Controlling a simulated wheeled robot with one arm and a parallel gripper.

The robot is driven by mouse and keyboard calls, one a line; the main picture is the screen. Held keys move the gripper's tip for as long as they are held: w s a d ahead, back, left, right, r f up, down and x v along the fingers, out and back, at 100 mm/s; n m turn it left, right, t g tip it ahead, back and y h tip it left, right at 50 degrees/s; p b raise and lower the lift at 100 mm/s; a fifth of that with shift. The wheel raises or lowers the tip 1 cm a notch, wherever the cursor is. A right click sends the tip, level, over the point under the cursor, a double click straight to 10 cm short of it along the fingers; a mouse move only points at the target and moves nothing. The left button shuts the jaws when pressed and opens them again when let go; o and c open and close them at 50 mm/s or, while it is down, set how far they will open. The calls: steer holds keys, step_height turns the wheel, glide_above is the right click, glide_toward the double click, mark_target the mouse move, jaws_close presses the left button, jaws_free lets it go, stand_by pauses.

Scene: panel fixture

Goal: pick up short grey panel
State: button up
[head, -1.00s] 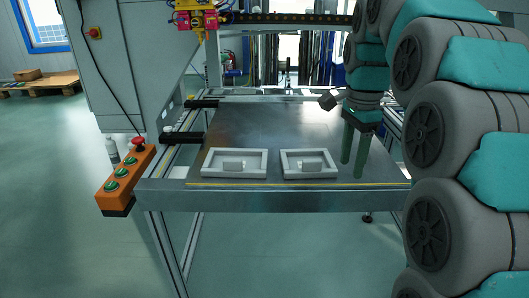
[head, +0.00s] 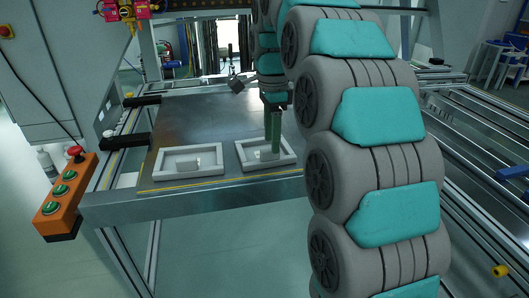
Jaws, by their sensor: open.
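Two light grey rectangular panels with raised rims lie side by side on the metal table, the left panel (head: 190,151) and the right panel (head: 247,160). Each has a small raised block in its middle. They look alike, and I cannot tell which is the short one. My gripper (head: 276,150) points down over the right panel with its green fingers open. The fingers overlap each other in this view, and the fingertips appear over the back right part of this panel, close to its block. I cannot tell whether they touch it. Nothing shows between them.
The metal table (head: 185,118) is bare behind the panels. Two black clamps (head: 125,141) stand at its left edge. An orange button box (head: 66,196) with green buttons and a red knob hangs at the front left. Aluminium rails (head: 470,160) run at the right.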

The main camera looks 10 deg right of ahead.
mark_target(270, 149)
steer(key=f, duration=0.4)
steer(key=shift+a, duration=0.2)
jaws_close()
stand_by(0.6)
